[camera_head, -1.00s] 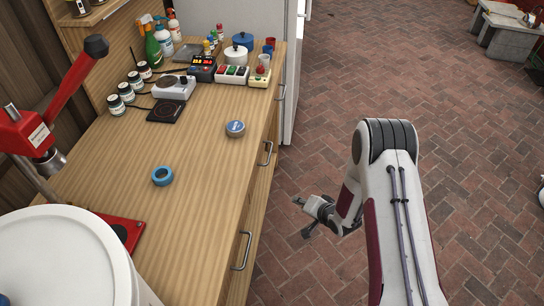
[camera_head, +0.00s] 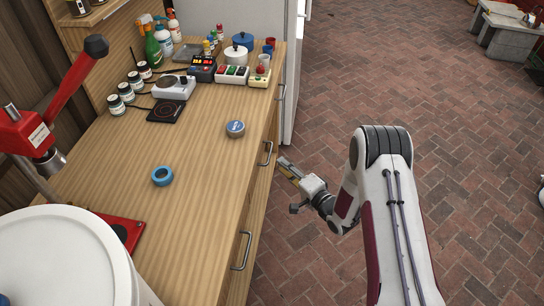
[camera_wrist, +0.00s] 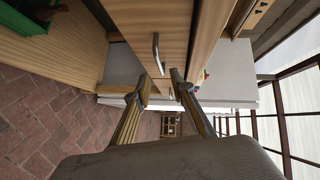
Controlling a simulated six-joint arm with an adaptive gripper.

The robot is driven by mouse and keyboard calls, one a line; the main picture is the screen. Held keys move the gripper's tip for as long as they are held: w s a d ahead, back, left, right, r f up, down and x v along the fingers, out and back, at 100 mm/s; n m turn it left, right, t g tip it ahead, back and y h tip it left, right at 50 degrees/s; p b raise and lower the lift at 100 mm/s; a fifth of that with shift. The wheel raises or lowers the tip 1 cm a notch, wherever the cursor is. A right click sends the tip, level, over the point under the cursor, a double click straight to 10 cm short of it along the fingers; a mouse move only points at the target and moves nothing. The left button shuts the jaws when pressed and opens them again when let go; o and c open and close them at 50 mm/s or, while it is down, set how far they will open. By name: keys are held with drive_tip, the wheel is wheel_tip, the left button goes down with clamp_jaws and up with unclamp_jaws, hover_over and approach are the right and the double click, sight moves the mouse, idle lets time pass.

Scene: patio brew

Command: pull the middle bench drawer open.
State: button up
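The bench has a row of drawers along its right side in the head view. The middle drawer's metal handle (camera_head: 267,153) stands out from the wooden front, and the drawer looks shut. My gripper (camera_head: 284,166) is just right of this handle, with a small gap between them. In the wrist view, my gripper's two fingers (camera_wrist: 161,78) are spread apart with nothing between them. A metal bar handle (camera_wrist: 156,52) on a wooden front lies just beyond the fingertips.
A near handle (camera_head: 241,251) and a far handle (camera_head: 282,92) sit on the same bench side. A blue tape ring (camera_head: 163,176) and a round tin (camera_head: 235,128) lie on the bench top. The brick floor (camera_head: 455,150) right of my arm is clear.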

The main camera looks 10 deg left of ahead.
drive_tip(key=shift+w+a, duration=0.1)
drive_tip(key=shift+a, duration=0.05)
drive_tip(key=x, duration=0.7)
drive_tip(key=shift+w, duration=0.15)
idle(0.4)
drive_tip(key=shift+a+f, duration=0.1)
drive_tip(key=shift+a, duration=0.05)
clamp_jaws()
